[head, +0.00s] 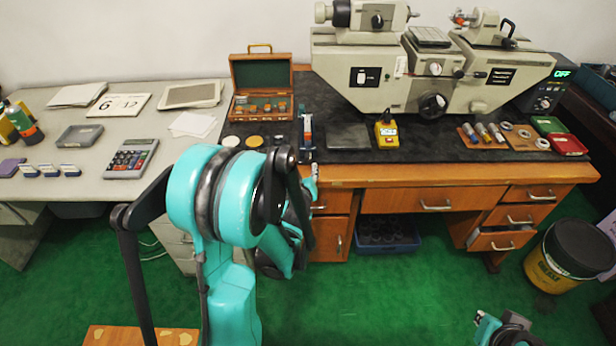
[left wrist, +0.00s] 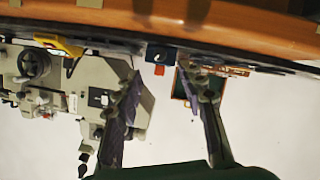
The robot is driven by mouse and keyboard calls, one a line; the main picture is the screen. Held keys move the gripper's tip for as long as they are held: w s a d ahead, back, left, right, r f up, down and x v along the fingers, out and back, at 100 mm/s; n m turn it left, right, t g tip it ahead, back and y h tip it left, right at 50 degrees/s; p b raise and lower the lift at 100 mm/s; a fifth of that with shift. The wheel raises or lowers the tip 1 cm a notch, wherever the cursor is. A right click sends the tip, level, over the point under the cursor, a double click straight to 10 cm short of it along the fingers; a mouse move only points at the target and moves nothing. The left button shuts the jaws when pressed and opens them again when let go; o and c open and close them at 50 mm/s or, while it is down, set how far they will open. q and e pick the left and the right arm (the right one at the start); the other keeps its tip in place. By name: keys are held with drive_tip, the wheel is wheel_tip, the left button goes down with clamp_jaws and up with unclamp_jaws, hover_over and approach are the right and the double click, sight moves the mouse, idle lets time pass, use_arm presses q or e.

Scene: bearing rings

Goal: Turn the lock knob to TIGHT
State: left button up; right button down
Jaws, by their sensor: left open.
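The pale grey measuring machine (head: 385,78) stands at the back of the wooden desk. It carries a large black knob (head: 432,106) low on its front and a smaller knob (head: 436,69) above; I cannot tell which is the lock knob, and no TIGHT mark is readable. My left gripper (head: 308,185) is near the desk's front edge, left of the machine, mostly hidden by my arm. In the left wrist view the left gripper (left wrist: 163,80) has its fingers spread with nothing between them. That view is upside down, with the machine (left wrist: 70,85) at left.
An open wooden case (head: 262,75), a yellow device (head: 387,133) and a dark plate (head: 348,137) lie on the black mat. Small rings and parts (head: 510,135) are at right. The desk edge (head: 450,174) is close to my gripper. The mat's front middle is fairly clear.

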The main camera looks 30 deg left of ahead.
sight(308, 160)
use_arm(q)
drive_tip(key=b+x, duration=0.2)
drive_tip(key=x, duration=0.6)
clamp_jaws()
